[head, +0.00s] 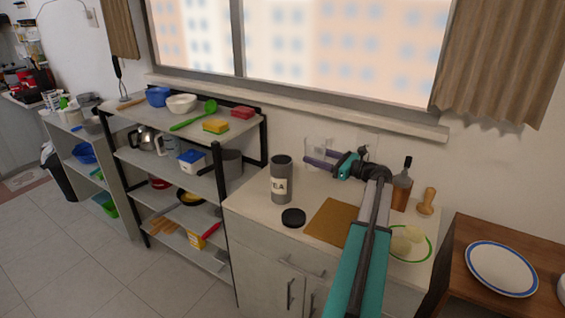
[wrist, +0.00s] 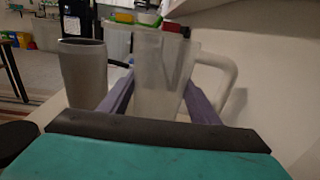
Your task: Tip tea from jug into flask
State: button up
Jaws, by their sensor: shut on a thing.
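The clear jug (head: 318,147) is between the purple fingers of my gripper (head: 321,161), above the back of the counter. In the wrist view the jug (wrist: 160,70) is close to upright, with its handle (wrist: 222,72) on the right. I cannot tell whether tea is inside it. The grey flask (head: 281,182), labelled "TEA" in part, stands upright and open on the counter, left of the jug and apart from it. The flask (wrist: 83,78) is also left of the jug in the wrist view.
A black lid (head: 293,218) lies in front of the flask. A brown board (head: 330,222) lies to its right. A bottle (head: 402,182), a wooden pestle-like item (head: 427,201) and a green-rimmed plate (head: 426,250) are at the right. A shelf unit (head: 190,150) stands left of the counter.

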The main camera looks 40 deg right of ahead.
aim_at(325, 146)
dwell(0.5)
jog(key=shift+r, duration=2.5)
jog(key=shift+s, duration=0.1)
